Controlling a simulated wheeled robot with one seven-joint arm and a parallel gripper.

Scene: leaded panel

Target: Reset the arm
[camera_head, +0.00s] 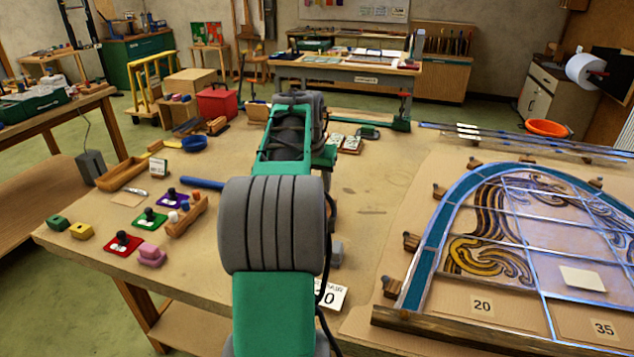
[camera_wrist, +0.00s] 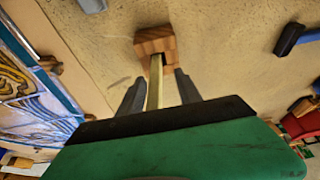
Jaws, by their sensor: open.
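My gripper (camera_wrist: 160,76) shows in the wrist view with its two dark fingers spread apart. A pale, narrow strip (camera_wrist: 154,88) lies between the fingers, with a visible gap on each side. Its far end meets a slotted wooden block (camera_wrist: 154,41) on the tabletop, beyond the fingertips. I cannot tell how far the strip lies below the fingers. In the head view my green and grey arm reaches forward over the workbench (camera_head: 375,205) and hides the gripper and the block.
The leaded panel (camera_head: 433,232) lies on the right, held by small wooden blocks. Coloured pads and stampers (camera_head: 150,218), a wooden tray (camera_head: 122,174) and a blue-handled tool (camera_head: 202,183) are on the left. Metal strips (camera_head: 520,138) lie at the back right. Bare bench lies between arm and panel.

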